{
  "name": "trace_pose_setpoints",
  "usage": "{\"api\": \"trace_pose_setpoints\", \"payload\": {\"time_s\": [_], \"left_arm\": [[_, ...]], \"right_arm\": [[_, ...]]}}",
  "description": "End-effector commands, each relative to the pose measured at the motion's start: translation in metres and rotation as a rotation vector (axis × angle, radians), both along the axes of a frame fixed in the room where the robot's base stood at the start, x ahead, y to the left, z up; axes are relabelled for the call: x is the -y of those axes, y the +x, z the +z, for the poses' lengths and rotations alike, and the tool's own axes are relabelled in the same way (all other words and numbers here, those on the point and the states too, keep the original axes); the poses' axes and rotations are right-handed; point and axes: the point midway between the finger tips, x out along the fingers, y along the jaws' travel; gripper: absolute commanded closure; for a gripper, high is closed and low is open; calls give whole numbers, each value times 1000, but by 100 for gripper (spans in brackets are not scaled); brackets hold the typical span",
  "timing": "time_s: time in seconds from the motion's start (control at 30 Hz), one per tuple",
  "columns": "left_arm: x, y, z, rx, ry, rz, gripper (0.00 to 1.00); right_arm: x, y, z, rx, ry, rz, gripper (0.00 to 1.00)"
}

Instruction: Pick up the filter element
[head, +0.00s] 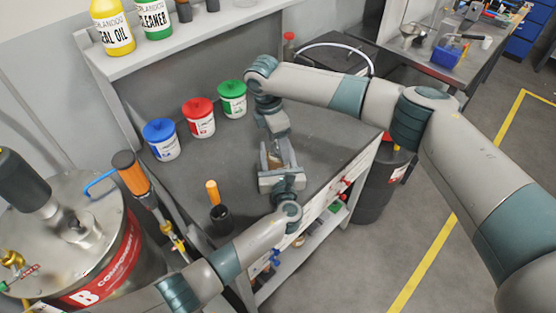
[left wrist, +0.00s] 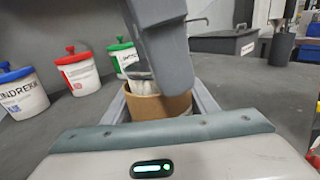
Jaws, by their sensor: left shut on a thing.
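The filter element (left wrist: 158,106) is a tan cylinder in the left wrist view, standing between the fingers of my left gripper. In the head view it is a small brownish patch (head: 275,161), mostly hidden by the grippers. My left gripper (head: 277,158) is shut on it, low over the grey workbench (head: 325,135). My right gripper (head: 278,127) comes down from behind, right above the element. In the left wrist view its grey part (left wrist: 160,45) covers the far top of the element, and a whitish piece shows beside it. Its fingertips are hidden.
Blue (head: 161,139), red (head: 199,118) and green (head: 232,99) lidded tubs stand at the back of the bench. An orange-handled tool in a black cup (head: 220,216) stands front left. A steel drum (head: 80,240) is at the left. The bench's right part is clear.

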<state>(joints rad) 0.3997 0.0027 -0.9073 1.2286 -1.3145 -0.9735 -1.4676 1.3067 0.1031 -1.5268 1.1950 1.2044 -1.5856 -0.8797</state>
Motion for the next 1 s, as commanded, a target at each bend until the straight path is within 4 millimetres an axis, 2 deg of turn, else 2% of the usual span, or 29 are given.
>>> {"api": "trace_pose_setpoints", "payload": {"time_s": [0.27,0.37,0.5,0.53,0.83,1.0], "left_arm": [[0,0,0,0,0,0,74],[0,0,0,0,0,0,74],[0,0,0,0,0,0,74],[0,0,0,0,0,0,74],[0,0,0,0,0,0,74],[0,0,0,0,0,0,74]], "right_arm": [[0,0,0,0,0,0,35],[0,0,1,0,0,0,57],[0,0,1,0,0,0,90],[0,0,1,1,0,0,94],[0,0,3,1,0,0,94],[-1,1,14,2,1,0,94]]}}
